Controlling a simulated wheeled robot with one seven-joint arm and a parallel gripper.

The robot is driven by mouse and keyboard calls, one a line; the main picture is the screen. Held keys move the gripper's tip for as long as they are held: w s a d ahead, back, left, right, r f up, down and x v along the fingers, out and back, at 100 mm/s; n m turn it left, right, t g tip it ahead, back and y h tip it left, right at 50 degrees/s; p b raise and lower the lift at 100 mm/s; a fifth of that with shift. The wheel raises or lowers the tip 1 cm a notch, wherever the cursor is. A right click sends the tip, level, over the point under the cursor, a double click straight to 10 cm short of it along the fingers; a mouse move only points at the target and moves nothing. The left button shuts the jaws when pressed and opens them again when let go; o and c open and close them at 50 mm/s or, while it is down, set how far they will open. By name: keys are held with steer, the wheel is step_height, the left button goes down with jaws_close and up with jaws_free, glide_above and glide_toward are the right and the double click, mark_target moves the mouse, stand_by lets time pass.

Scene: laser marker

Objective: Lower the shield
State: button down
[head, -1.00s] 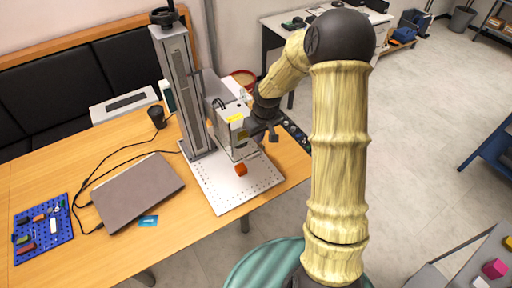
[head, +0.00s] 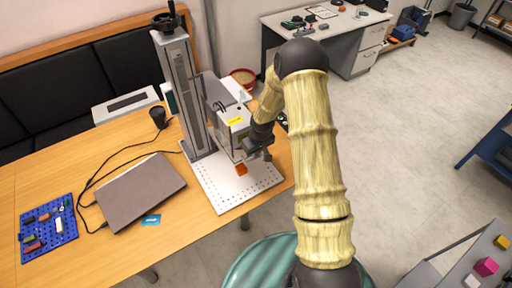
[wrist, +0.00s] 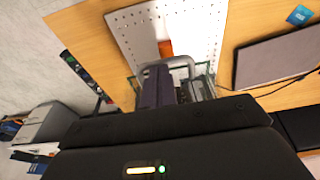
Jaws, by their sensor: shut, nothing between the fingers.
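The laser marker (head: 234,124) has a white head on a tall grey column (head: 183,90). A clear shield with thin greenish edges (wrist: 132,86) hangs under the head; it is small and hard to make out in the head view. A grey bent bar (wrist: 184,62), which looks like its handle, shows in the wrist view. My gripper (head: 264,155) is shut beside the right side of the head, low down. Its dark fingers (wrist: 155,84) overlap the bar in the wrist view; I cannot tell whether they touch it. An orange block (head: 241,170) sits below on the perforated plate (head: 225,196).
A closed laptop (head: 140,190), a blue card (head: 151,220), cables and a blue pegboard (head: 48,228) lie on the wooden table (head: 92,160) to the left. A black cup (head: 158,116) stands near the column. Open floor lies to the right.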

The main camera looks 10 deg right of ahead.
steer(key=shift+f, duration=0.15)
step_height(320, 180, down, 18)
steer(key=b, duration=1.5)
steer(key=shift+s, duration=0.15)
steer(key=shift+s, duration=0.1)
step_height(320, 180, up, 10)
steer(key=s+p, duration=0.1)
steer(key=p, duration=0.5)
steer(key=shift+s+d+p, duration=0.25)
steer(key=shift+d+p, duration=0.05)
steer(key=shift+p, duration=0.1)
